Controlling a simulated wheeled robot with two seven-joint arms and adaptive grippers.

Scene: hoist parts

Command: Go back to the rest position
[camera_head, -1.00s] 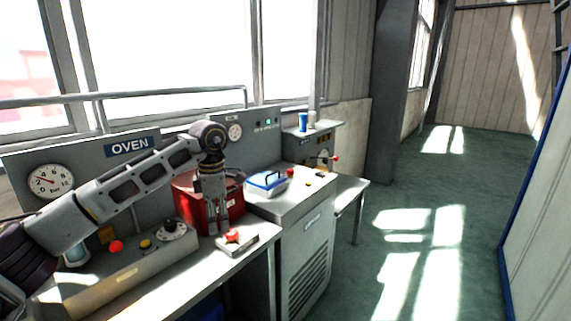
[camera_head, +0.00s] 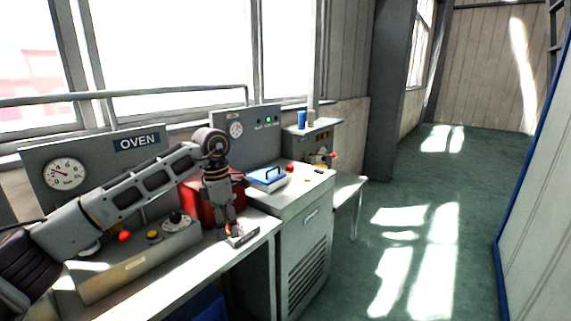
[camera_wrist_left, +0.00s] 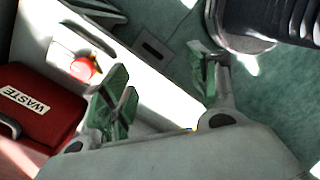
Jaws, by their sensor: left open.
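My left gripper (camera_head: 229,229) points down over the bench, in front of the red bin. In the left wrist view its two green-padded fingers (camera_wrist_left: 160,88) are spread apart with nothing between them. A small grey box with a red button (camera_head: 243,236) sits at the bench's right end; the gripper partly hides it in the head view. In the left wrist view the red button (camera_wrist_left: 83,68) is clear, beyond the left finger and apart from it. My right gripper is not in view.
The red waste bin (camera_wrist_left: 38,108) stands behind the gripper. A control box with knobs (camera_head: 135,262) lies left along the bench (camera_head: 185,294). A grey cabinet (camera_head: 306,225) carries a blue-lidded case (camera_head: 268,180). The green floor (camera_head: 420,215) on the right is clear.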

